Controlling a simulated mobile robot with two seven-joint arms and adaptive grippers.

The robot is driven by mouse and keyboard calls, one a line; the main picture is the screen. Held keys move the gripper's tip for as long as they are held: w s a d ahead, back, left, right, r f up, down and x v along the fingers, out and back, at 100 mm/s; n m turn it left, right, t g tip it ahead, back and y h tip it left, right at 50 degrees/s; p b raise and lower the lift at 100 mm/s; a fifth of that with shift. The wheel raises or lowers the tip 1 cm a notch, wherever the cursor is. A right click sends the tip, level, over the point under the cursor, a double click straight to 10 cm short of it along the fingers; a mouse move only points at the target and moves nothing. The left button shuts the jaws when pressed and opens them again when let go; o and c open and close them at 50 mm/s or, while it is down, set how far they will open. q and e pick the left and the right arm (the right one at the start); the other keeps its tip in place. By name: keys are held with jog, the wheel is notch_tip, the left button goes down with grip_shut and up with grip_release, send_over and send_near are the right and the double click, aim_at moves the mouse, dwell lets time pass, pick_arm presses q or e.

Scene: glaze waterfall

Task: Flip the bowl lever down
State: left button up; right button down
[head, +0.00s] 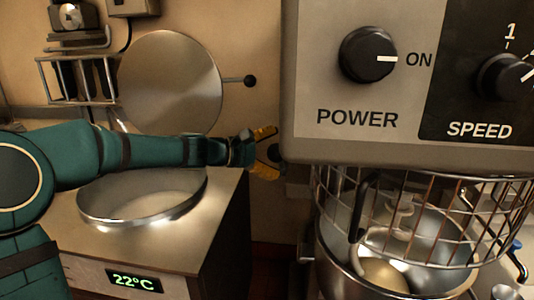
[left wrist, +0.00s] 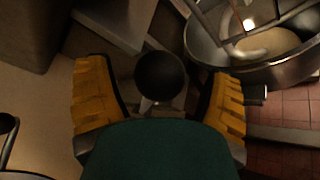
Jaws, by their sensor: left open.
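The bowl lever shows as a round black knob (left wrist: 160,76) on a short light stem in the left wrist view. In the head view the dark knob (head: 275,153) sits under the mixer head's left edge. My left gripper (head: 266,151) is open, its two yellow fingers spread above and below the knob. In the left wrist view the knob appears between the fingers, with a gap on each side; I cannot tell its exact depth. The mixer's metal bowl (head: 335,262) stands below right, behind a wire guard (head: 440,225), with pale dough inside. My right gripper is not in view.
The mixer head (head: 345,100) with POWER and SPEED knobs fills the upper right, close to my left gripper. A counter (head: 215,225) with a round metal pan (head: 150,222), its raised lid (head: 170,80) and a 22°C display lies under my left arm.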

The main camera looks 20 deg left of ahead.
pick_arm(q)
jog(key=v, duration=1.2)
